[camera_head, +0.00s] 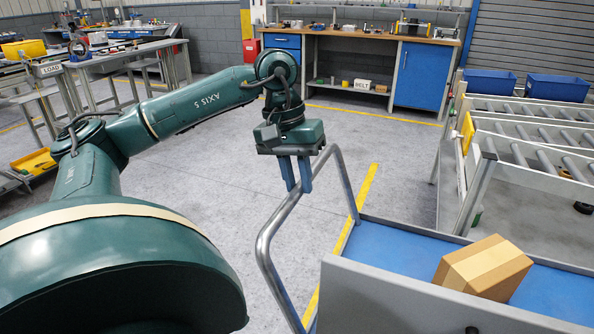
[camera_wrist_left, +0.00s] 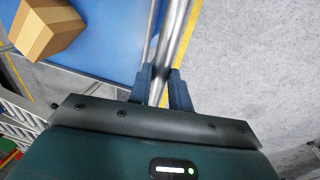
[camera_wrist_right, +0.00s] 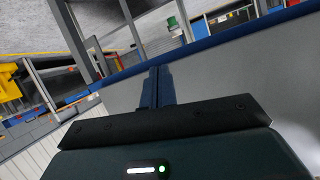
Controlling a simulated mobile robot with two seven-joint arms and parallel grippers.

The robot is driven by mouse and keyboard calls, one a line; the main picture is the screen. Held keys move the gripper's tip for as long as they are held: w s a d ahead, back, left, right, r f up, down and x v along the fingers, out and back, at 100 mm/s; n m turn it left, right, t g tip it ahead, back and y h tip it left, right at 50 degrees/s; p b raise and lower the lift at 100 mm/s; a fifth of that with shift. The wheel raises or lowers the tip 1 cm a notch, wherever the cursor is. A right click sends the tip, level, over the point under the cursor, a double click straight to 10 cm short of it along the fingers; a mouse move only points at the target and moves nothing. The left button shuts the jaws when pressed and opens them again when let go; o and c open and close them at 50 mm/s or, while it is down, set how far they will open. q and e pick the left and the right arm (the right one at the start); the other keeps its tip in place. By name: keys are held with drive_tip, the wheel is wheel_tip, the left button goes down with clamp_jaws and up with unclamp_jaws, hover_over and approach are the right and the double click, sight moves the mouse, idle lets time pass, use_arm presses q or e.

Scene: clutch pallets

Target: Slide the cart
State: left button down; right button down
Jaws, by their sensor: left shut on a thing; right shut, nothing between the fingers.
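The cart has a blue deck (camera_head: 395,246), a grey side wall (camera_head: 400,300) and a bent silver push handle (camera_head: 270,250) on its left. A cardboard box (camera_head: 484,268) lies on the deck; it also shows in the left wrist view (camera_wrist_left: 45,30). My left gripper (camera_head: 300,188) is shut on the handle's upper bar, and the bar (camera_wrist_left: 170,40) runs between its fingers in the left wrist view. My right gripper (camera_wrist_right: 157,70) is shut and empty, close to a grey panel with a blue edge (camera_wrist_right: 210,52). My right gripper is out of the head view.
A roller conveyor (camera_head: 530,150) with blue bins (camera_head: 557,88) stands right, close behind the cart. A workbench (camera_head: 350,35) stands at the back wall and a metal table (camera_head: 125,52) at left. Grey floor (camera_head: 215,190) left of the handle is clear. A yellow line (camera_head: 368,186) passes beside the cart.

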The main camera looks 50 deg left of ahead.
use_arm(q)
drive_tip(key=c, duration=1.3)
unclamp_jaws()
wheel_tip(320, 180, up, 13)
drive_tip(key=s+a+p, duration=0.1)
drive_tip(key=a+p, duration=0.1)
drive_tip(key=p, duration=0.3)
drive_tip(key=shift+a, duration=0.15)
